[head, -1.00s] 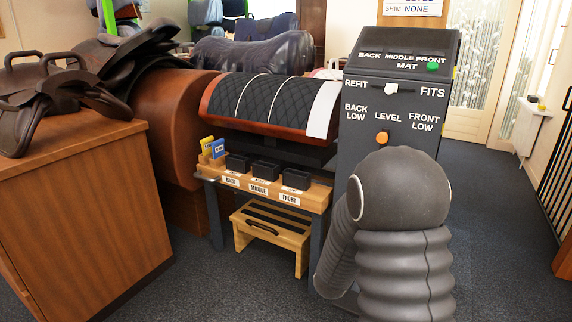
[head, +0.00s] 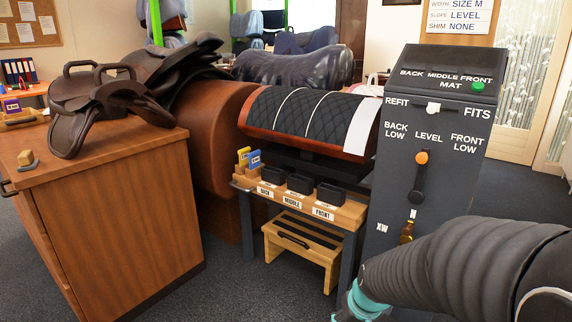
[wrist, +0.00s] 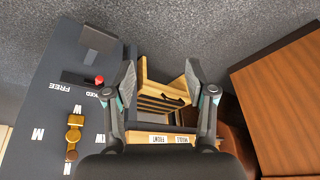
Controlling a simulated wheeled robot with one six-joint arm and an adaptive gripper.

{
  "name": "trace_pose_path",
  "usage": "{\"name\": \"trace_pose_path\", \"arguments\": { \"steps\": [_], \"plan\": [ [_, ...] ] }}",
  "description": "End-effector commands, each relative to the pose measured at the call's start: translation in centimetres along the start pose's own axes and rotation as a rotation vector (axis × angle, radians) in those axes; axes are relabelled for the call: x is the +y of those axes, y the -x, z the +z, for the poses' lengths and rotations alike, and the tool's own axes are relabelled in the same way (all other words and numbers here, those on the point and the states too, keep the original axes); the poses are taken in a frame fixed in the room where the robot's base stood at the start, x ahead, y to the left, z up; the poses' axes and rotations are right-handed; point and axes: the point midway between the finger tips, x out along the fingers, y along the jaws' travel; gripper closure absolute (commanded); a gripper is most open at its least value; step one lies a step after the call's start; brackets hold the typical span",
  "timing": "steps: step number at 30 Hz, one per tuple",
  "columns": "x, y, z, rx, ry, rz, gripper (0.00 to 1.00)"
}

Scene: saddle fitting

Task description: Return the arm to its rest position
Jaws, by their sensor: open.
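My gripper (wrist: 160,88) shows in the wrist view with its two fingers spread apart and nothing between them. Beyond the fingers in that view are the wooden step stool (wrist: 160,95) and the dark floor. In the head view my arm (head: 450,265) reaches in from the lower right, in front of the control panel's lower part. The gripper itself is out of the head view, below the bottom edge.
The dark control panel (head: 436,85) stands close to my arm, with a brass knob (wrist: 74,137) and a red-tipped lever (wrist: 99,79). A wooden cabinet (head: 115,220) bears a brown saddle (head: 95,100) at left. A low bench (head: 335,212) holds black boxes.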

Motion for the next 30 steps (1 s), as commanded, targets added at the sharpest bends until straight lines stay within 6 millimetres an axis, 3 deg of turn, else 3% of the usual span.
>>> {"name": "trace_pose_path", "arguments": {
  "steps": [1, 10, 15, 18, 24, 30],
  "plan": [
    [-0.3, 2.0, 1.0, -0.023, -0.018, -0.004, 0.44],
    [-0.7, 11.2, 7.1, -0.12, -0.088, 0.037, 0.44],
    [-0.4, 15.7, 9.0, -0.07, -0.063, 0.07, 0.44],
    [-0.4, 17.9, 9.1, 0.004, -0.046, 0.083, 0.44],
    [-0.7, 21.0, 9.1, 0.116, -0.038, 0.085, 0.44],
    [-0.8, 22.0, 9.1, 0.149, -0.035, 0.085, 0.44]
  ]
}}
